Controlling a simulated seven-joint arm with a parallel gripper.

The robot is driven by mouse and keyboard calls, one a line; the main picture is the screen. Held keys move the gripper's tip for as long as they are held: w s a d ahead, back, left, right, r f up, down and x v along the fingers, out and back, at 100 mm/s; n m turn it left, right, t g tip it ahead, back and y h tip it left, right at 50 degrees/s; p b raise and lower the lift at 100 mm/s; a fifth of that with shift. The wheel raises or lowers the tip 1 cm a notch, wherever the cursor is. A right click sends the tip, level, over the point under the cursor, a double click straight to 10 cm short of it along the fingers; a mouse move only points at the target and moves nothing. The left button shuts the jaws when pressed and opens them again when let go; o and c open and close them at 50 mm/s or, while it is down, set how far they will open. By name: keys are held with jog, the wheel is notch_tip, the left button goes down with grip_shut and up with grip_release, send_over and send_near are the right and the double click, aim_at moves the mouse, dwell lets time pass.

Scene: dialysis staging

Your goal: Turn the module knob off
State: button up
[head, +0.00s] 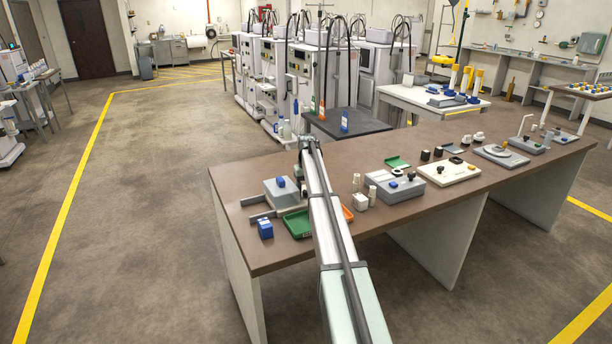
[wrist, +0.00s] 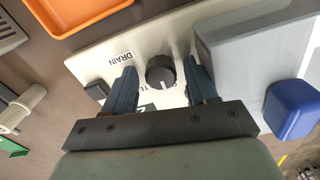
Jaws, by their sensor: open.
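In the wrist view, a round black knob (wrist: 160,72) with a white pointer mark stands on a cream module panel (wrist: 92,66). The mark points toward the bottom of the picture, toward my palm. A "DRAIN" label (wrist: 124,57) is printed left of the knob; other lettering below it is partly hidden. My gripper (wrist: 161,66) is open, one dark blue finger on each side of the knob. A gap shows at the left finger; at the right, contact cannot be told. In the head view my arm hides the knob and module.
A grey box with a blue knob (wrist: 291,108) stands close on the right in the wrist view, and in the head view (head: 272,197). An orange tray (wrist: 82,12) lies beyond the panel. A green tray (head: 298,224) and blue block (head: 265,229) lie near the table's front edge.

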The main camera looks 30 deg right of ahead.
aim_at(305, 191)
jog(key=m, duration=0.5)
jog(key=shift+w+a, duration=0.1)
jog(key=shift+a, duration=0.05)
jog(key=m, duration=0.5)
notch_tip(305, 191, up, 14)
jog(key=n+g, duration=0.1)
jog(key=n, duration=0.1)
jog(key=shift+a+y, duration=0.35)
jog(key=shift+y, duration=0.05)
jog(key=shift+r, duration=0.1)
dwell(0.5)
